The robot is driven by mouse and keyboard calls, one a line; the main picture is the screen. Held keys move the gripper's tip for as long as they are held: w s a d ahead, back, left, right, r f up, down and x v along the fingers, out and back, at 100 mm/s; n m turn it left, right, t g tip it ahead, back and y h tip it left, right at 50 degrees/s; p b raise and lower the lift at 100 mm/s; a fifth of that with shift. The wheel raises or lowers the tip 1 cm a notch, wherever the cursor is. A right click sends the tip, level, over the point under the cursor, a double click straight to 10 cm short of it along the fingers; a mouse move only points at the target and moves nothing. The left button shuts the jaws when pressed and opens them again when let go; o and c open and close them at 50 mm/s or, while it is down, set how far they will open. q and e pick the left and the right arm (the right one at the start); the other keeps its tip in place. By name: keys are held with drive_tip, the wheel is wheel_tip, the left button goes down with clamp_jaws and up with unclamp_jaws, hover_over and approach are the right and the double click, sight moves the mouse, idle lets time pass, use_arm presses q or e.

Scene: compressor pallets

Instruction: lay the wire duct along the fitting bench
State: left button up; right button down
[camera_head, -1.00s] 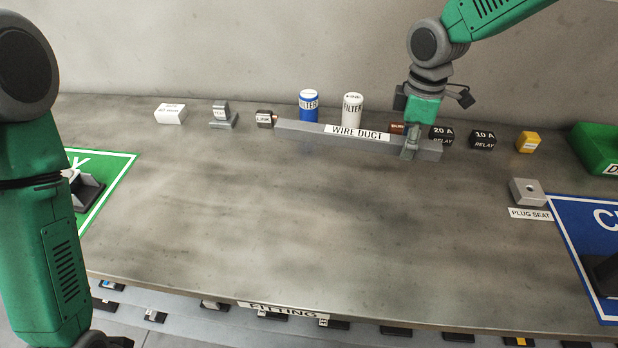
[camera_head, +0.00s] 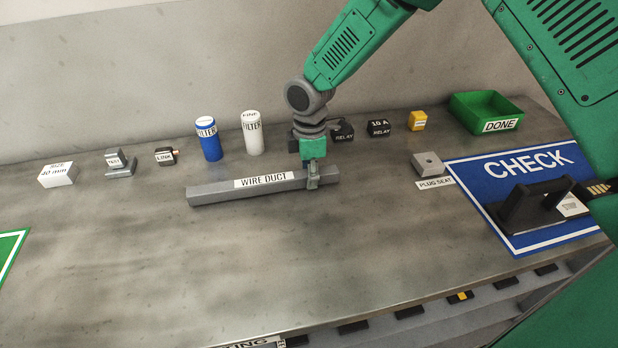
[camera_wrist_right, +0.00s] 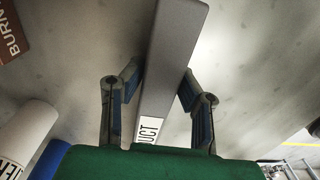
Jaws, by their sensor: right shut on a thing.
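The wire duct (camera_head: 225,192) is a long grey bar with a white "WIRE DUCT" label. It lies lengthwise across the fitting bench (camera_head: 260,270), in front of the row of parts and slightly tilted in the picture. I cannot tell whether it touches the bench top. My right gripper (camera_head: 312,180) is shut on the duct near its right end. In the right wrist view the duct (camera_wrist_right: 172,60) runs between the two fingers (camera_wrist_right: 157,105), with part of its label showing. My left gripper is not in view.
Behind the duct stand a blue filter (camera_head: 208,140), a white filter (camera_head: 252,133), a link (camera_head: 165,156) and relays (camera_head: 378,128). To the right are a plug seat (camera_head: 428,163), the blue CHECK area (camera_head: 480,180) and a green DONE bin (camera_head: 485,110). The bench front is clear.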

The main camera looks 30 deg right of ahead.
drive_tip(key=shift+w+a+f, duration=0.1)
drive_tip(key=shift+f, duration=0.4)
drive_tip(key=c, duration=1.2)
unclamp_jaws()
drive_tip(key=shift+f, duration=0.1)
wheel_tip(320, 180, up, 12)
drive_tip(key=shift+r+p, duration=0.15)
drive_tip(key=shift+p, duration=0.45)
